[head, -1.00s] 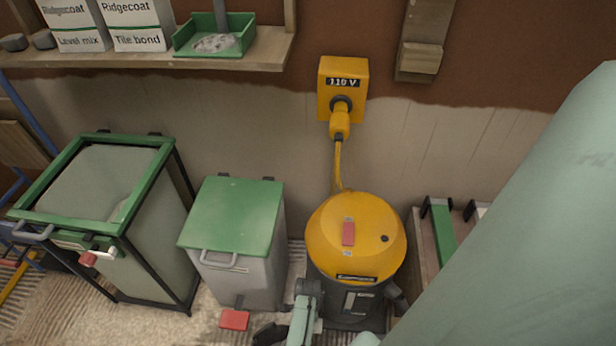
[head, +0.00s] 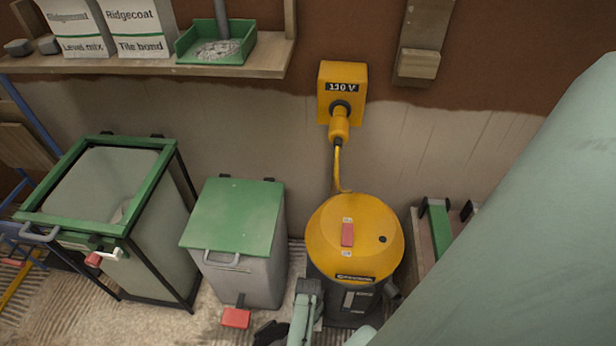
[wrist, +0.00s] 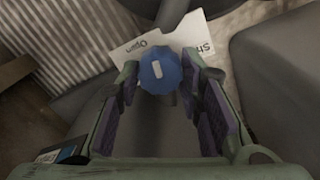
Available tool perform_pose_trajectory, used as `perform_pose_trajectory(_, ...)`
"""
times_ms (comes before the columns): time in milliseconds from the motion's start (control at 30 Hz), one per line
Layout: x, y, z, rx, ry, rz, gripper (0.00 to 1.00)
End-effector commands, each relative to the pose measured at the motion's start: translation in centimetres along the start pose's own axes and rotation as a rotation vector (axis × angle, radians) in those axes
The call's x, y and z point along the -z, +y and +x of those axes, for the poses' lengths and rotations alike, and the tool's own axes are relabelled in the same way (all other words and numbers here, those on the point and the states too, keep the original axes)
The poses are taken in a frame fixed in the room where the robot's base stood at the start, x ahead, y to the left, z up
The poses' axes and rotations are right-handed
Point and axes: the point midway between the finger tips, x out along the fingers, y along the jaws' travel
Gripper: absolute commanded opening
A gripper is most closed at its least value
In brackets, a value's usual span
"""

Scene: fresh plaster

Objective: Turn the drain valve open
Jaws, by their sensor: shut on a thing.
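The drain valve shows in the wrist view as a blue round knob (wrist: 158,73) with a short white mark on its face. Behind it is a white label plate (wrist: 132,52) with "Open" on the left part and letters starting "Sh" on the right part, partly hidden. My gripper (wrist: 160,84) has its purple-padded fingers on both sides of the knob, shut on it. In the head view, a pale green piece of my arm shows low beside the yellow-topped vacuum (head: 355,238); the knob cannot be made out there.
A grey bin with a green lid (head: 235,215) stands left of the vacuum. A green-rimmed bin (head: 100,142) with a red-handled crank (head: 94,259) is farther left. A yellow 110 V box (head: 342,80) feeds a cable down the wall. A shelf (head: 150,67) holds boxes and a green tray.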

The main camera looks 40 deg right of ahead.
Motion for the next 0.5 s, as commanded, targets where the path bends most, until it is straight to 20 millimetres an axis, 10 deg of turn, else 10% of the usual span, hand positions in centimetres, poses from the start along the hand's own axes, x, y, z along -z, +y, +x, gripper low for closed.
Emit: perform_pose_trajectory(500, 0.10, -0.03, 0.00, 0.001, 0.003, -0.196, 0.06)
